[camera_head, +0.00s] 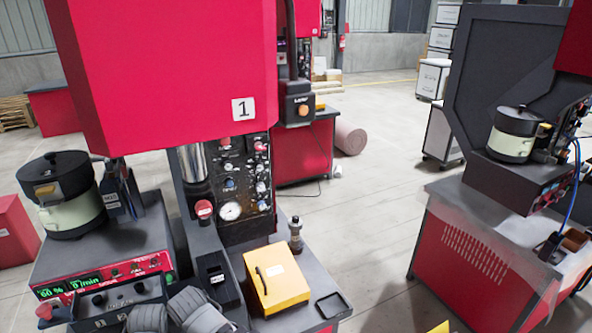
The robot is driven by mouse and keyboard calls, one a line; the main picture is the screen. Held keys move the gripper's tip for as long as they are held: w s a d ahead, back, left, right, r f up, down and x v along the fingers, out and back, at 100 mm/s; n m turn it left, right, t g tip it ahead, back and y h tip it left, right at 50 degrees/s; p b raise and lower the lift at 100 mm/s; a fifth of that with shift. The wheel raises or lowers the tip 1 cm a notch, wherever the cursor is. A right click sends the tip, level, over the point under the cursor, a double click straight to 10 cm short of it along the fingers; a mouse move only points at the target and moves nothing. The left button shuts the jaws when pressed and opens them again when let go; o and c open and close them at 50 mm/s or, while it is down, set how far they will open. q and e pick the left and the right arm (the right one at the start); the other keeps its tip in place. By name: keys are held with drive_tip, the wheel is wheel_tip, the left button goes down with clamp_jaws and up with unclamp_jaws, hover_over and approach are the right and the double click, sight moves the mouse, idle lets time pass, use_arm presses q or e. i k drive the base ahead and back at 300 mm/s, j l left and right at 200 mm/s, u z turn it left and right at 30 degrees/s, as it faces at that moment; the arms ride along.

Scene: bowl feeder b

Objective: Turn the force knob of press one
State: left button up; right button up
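Press one (165,70) is a tall red machine with a white label bearing the number 1. Its dark control panel (243,180) stands below the red housing and carries several small knobs, a red button and a round white gauge (230,211). The lettering is too small to tell which knob is the force knob. A red-topped knob (204,209) sits in front of the metal column, left of the gauge.
A yellow box (276,279) stands on the press table before the panel, with a dark cylindrical fitting (296,236) to its right. A bowl feeder (64,190) stands left, above a green display. Grey rounded shapes (190,311) lie at the bottom edge. Another red-and-black station (480,256) stands right; floor separates them.

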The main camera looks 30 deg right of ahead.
sight(258, 165)
drive_tip(key=z, duration=1.3)
drive_tip(key=i, duration=0.45)
